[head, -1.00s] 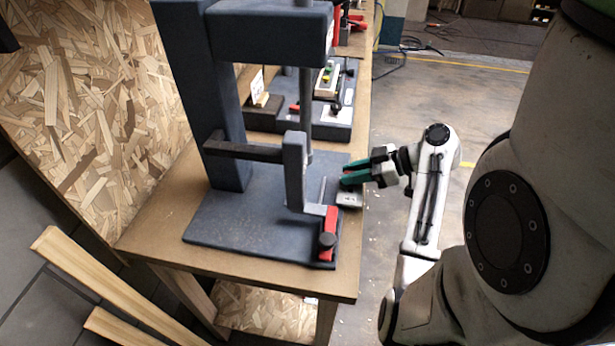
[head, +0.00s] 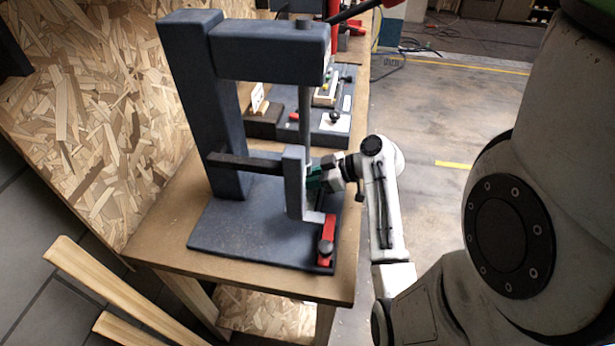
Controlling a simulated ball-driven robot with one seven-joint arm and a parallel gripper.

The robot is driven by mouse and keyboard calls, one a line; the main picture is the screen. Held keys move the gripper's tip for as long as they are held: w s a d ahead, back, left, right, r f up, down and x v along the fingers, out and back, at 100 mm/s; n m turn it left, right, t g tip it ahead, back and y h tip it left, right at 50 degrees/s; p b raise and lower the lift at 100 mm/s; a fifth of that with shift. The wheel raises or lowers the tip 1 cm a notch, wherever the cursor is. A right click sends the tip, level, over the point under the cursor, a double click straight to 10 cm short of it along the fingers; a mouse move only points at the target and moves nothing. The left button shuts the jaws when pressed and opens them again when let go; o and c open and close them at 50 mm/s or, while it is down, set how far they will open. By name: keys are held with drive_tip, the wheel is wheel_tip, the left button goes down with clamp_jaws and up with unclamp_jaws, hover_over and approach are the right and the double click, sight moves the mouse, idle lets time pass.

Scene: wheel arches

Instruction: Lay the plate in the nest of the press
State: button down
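The press (head: 265,50) is a dark blue-grey frame on a flat base (head: 240,235), standing on a wooden bench. A grey upright block (head: 294,185) on a dark crossbar stands under its ram (head: 304,120). My gripper (head: 315,178), with teal fingers, reaches in from the right just behind this block. The block hides part of the fingers, so I cannot tell whether they are open or shut. I cannot make out the plate or the nest clearly; they may be hidden behind the block and gripper.
Another fixture (head: 325,120) stands behind on the bench. Floor to the right is open.

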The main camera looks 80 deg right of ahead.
drive_tip(key=c, duration=0.9)
unclamp_jaws()
drive_tip(key=shift+s, duration=0.1)
drive_tip(key=b+v, duration=0.2)
drive_tip(key=v, duration=1)
